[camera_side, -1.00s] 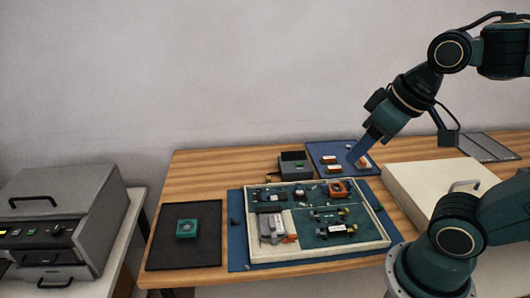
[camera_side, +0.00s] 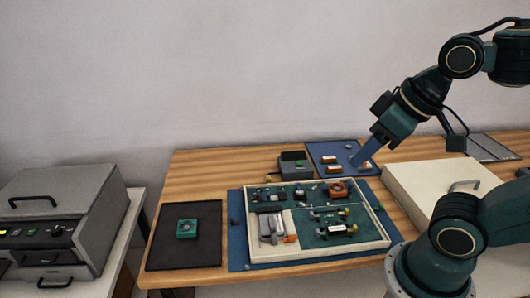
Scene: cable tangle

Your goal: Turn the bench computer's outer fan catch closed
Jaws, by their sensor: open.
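The bench computer (camera_side: 257,259) is an open cream tray with a green board, lying on a blue mat in the middle of the table. An orange fan-like part (camera_side: 338,189) sits near its back right corner. The outer fan catch is too small to make out. My gripper (camera_side: 357,163) points down and left over the small blue mat behind the tray, apart from the bench computer. Its blue fingers are open and appear empty; the gap between them is not clear from this side.
Small orange-and-white parts (camera_side: 331,168) lie on the back blue mat (camera_side: 322,148). A dark box (camera_side: 293,166) stands beside it. A black mat with a teal fan-like block (camera_side: 187,228) lies left. A cream lid with a handle (camera_side: 430,187) lies right. A grey machine (camera_side: 62,215) stands far left.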

